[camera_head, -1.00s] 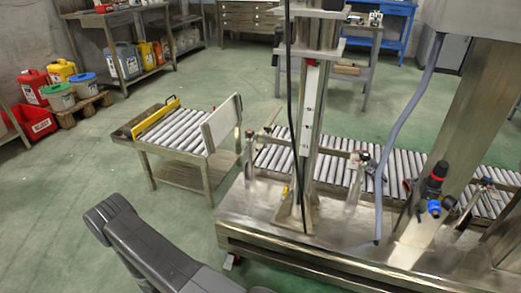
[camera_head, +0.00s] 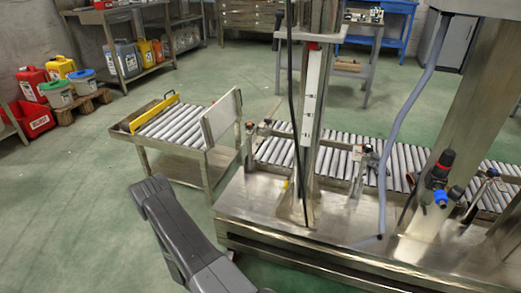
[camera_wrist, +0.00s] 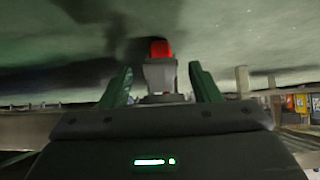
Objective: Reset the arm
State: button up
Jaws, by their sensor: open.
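My gripper (camera_wrist: 161,85) shows in the wrist view with its two dark green fingers apart. A red-topped grey thing (camera_wrist: 160,70) shows between and beyond the fingers; I cannot tell what it is or how far off it is. No object is seen held. In the head view my grey arm link rises from the bottom edge at lower left, in front of the green floor. The gripper itself is not seen there.
A steel machine frame (camera_head: 330,262) with an upright column (camera_head: 313,100) stands at the right. A roller conveyor (camera_head: 340,150) runs behind it. A small roller table (camera_head: 172,122) stands left of it. Jugs and buckets (camera_head: 58,93) are at far left. The left floor is clear.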

jog(key=r+g+p, duration=0.1)
jog(key=p, duration=0.1)
jog(key=r+g+y+p, duration=0.1)
jog(key=g+p, duration=0.1)
jog(key=r+g+p, duration=0.1)
jog(key=g+p, duration=0.1)
jog(key=shift+w+d+r+y+p, duration=0.15)
jog(key=shift+w+r+y+p, duration=0.2)
jog(key=shift+y, duration=0.05)
jog(key=p+v, duration=0.4)
jog(key=v, duration=0.9)
jog(key=shift+s+r, duration=0.1)
jog(key=shift+s, duration=0.05)
